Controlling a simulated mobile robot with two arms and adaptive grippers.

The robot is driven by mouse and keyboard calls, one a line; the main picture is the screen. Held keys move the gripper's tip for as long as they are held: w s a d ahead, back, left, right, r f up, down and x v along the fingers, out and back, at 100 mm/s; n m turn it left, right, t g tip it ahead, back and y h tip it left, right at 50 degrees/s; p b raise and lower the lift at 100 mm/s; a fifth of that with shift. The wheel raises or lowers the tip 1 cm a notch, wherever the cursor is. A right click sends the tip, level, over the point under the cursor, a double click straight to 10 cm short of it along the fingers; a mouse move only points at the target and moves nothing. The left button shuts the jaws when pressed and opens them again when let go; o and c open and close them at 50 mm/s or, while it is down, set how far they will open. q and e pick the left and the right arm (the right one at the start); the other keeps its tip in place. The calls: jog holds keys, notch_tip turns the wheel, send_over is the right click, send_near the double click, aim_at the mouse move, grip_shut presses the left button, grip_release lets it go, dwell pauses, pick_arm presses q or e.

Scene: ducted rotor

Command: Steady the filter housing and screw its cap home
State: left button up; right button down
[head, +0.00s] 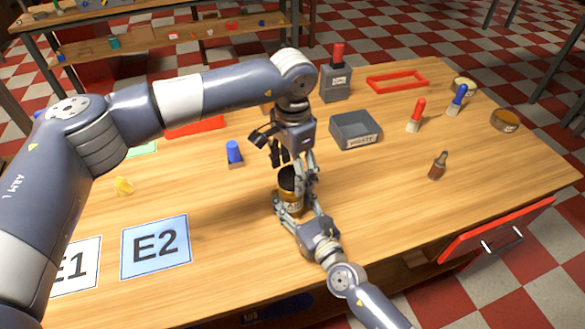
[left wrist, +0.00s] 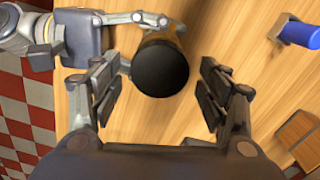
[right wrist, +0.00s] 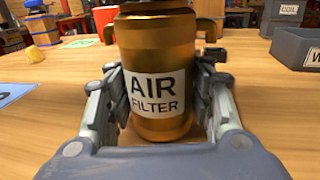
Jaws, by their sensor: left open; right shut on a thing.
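The filter housing (head: 291,203) is a gold can standing upright on the wooden table. Its "AIR FILTER" label faces the camera in the right wrist view (right wrist: 157,95). A black cap (head: 288,180) sits on its top and shows as a dark disc in the left wrist view (left wrist: 160,67). How far the cap is screwed on cannot be told. My right gripper (right wrist: 160,85) is shut around the housing's sides. My left gripper (left wrist: 160,92) is open above the cap, pointing down, with its fingers apart on either side and slightly off the cap's centre.
A blue-topped peg (head: 234,150) stands left of the housing. A grey bin (head: 356,131) is behind to the right. The E2 card (head: 156,247) lies at front left.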

pick_arm(q)
jog(key=shift+r, duration=2.25)
jog(key=shift+c, duration=0.4)
